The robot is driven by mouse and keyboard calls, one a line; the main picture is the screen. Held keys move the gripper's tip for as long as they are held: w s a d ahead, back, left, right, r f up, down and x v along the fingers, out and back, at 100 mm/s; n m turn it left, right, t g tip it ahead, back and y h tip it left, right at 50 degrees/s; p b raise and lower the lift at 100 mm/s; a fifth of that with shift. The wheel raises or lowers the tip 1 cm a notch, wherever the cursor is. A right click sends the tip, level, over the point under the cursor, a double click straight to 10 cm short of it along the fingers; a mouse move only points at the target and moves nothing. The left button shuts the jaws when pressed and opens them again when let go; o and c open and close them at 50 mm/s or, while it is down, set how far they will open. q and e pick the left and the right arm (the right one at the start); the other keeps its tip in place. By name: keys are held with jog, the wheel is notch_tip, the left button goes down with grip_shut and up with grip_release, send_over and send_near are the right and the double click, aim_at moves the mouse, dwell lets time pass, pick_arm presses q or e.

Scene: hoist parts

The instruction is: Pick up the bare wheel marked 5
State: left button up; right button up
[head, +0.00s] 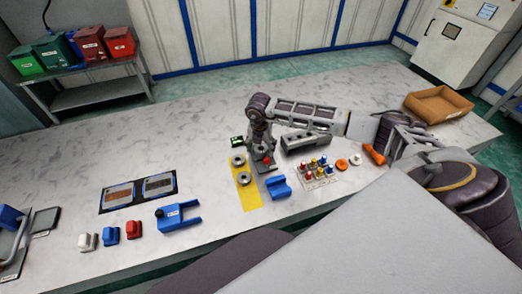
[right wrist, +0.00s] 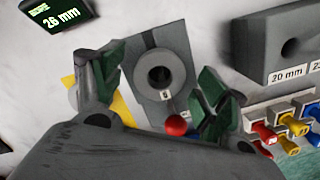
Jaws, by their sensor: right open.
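A grey round wheel (right wrist: 160,74) with a dark central hole lies on a dark grey plate (right wrist: 181,112) in the right wrist view. A small white tag at its near edge bears one digit, too blurred to read surely. My right gripper (right wrist: 158,95) is open, its green-padded fingers apart on either side of the wheel and plate. In the head view my right gripper (head: 263,157) points down beside the yellow mat and mostly hides this wheel. Two more grey wheels, (head: 238,160) and (head: 243,179), lie on the yellow mat (head: 250,199). My left gripper is out of view.
A red ball knob (right wrist: 176,125) stands close to the right finger. A display reading 26 mm (right wrist: 58,15) is behind left. A grey block (head: 305,141) and a rack of coloured pegs (head: 318,173) stand right. A blue cradle (head: 279,187) is in front.

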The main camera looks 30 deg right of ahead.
jog(key=c, duration=1.3)
jog(key=shift+r, duration=0.25)
jog(key=shift+c, duration=0.2)
notch_tip(320, 180, up, 10)
jog(key=b, duration=0.1)
jog(key=shift+f, duration=0.2)
